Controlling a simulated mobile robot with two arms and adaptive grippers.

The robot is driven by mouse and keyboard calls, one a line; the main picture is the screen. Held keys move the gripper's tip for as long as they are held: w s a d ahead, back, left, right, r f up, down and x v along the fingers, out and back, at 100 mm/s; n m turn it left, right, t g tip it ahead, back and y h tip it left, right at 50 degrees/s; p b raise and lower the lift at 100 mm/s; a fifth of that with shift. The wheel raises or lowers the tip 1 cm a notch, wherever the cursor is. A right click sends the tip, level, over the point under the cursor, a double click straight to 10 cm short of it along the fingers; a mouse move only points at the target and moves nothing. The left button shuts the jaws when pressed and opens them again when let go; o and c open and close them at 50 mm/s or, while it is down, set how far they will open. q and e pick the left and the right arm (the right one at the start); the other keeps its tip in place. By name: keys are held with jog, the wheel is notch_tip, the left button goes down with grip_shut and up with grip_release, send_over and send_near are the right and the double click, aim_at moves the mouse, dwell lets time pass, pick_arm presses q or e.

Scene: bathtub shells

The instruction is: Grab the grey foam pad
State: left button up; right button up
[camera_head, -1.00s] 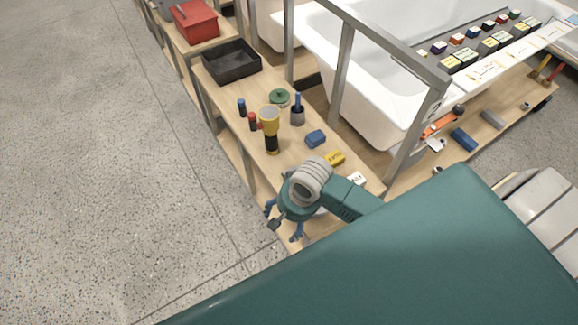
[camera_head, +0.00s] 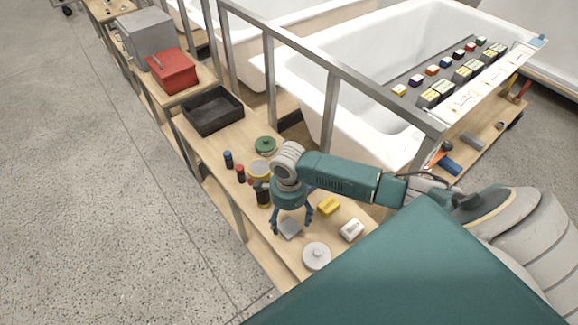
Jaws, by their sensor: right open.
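The grey foam pad, a small flat grey square (camera_head: 289,229), lies on the wooden bench top near its left edge. My right gripper (camera_head: 291,225) points down at it with blue fingers spread apart, one to each side of the pad in the picture. The fingers look empty, and I cannot tell whether they touch the pad or the bench. The gripper body and wrist hide part of the bench behind it. My left gripper is not in view.
Close by on the bench (camera_head: 281,262) are a yellow block (camera_head: 328,206), a white item (camera_head: 351,230) and a round grey disc (camera_head: 316,256). A black tray (camera_head: 213,110) lies farther back. Metal rails and bathtubs (camera_head: 350,60) border the right.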

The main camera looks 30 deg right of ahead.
aim_at(289, 227)
notch_tip(289, 227, down, 5)
jog(key=shift+r+p, duration=0.1)
jog(key=shift+p, duration=0.25)
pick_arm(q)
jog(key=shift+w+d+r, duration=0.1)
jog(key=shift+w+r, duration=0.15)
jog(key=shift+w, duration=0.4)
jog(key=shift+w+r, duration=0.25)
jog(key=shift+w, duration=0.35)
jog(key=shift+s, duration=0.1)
pick_arm(e)
jog(key=shift+c, duration=0.6)
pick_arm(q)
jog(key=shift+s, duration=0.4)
pick_arm(e)
jog(key=c, duration=0.8)
